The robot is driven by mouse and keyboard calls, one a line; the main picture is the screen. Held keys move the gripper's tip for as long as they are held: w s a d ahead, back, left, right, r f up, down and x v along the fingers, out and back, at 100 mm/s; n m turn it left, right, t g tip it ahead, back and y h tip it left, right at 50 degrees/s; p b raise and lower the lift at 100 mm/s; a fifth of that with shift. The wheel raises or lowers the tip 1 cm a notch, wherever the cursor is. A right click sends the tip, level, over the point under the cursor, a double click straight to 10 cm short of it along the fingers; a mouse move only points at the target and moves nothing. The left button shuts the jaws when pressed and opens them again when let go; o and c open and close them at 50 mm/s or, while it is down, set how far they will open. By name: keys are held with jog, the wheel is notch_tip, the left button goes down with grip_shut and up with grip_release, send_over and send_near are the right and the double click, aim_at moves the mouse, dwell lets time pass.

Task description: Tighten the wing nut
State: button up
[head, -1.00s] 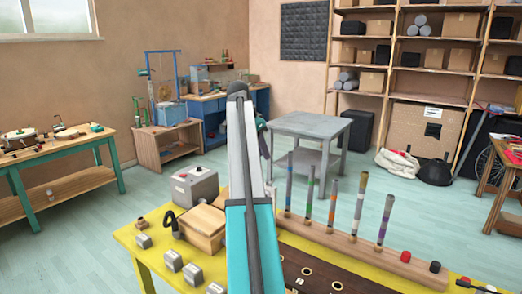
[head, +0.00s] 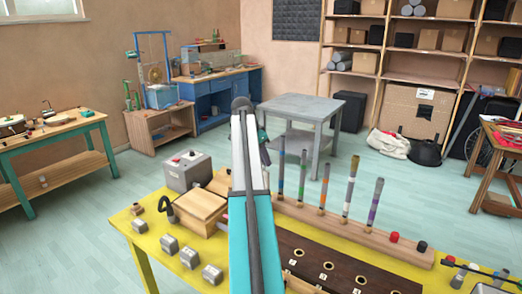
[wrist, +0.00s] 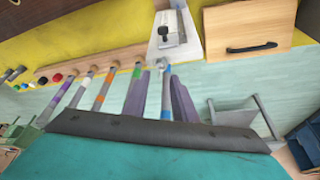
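I cannot pick out a wing nut for certain. In the wrist view a pale metal plate (wrist: 187,48) carries a small grey metal fitting (wrist: 172,30), too blurred to tell its parts. It stands between a row of tubes and a wooden box. My gripper (wrist: 158,78) has two purple-grey fingers standing apart, with nothing seen held between them. A blue-banded tube (wrist: 166,92) shows in the gap, and I cannot tell its distance from the fingers.
On the yellow table (head: 142,228) stand a wooden rack (head: 345,230) with several banded tubes, a dark holed board (head: 338,272), a grey box (head: 187,172), a wooden box (head: 200,208) and several grey blocks (head: 190,257). A grey table (head: 303,106) stands beyond, with open floor around.

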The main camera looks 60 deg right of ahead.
jog(key=shift+x, duration=0.85)
grip_shut()
jog(key=shift+a+m+g+y, duration=0.1)
jog(key=shift+m+g+y, duration=0.45)
jog(key=shift+m, duration=1.45)
jog(key=shift+m+g+p, duration=0.25)
jog(key=shift+m+p, duration=0.05)
jog(key=shift+m, duration=0.3)
jog(key=shift+s+a+m+g+y, duration=0.15)
jog(key=shift+m+g+y, duration=0.3)
jog(key=shift+m, duration=0.95)
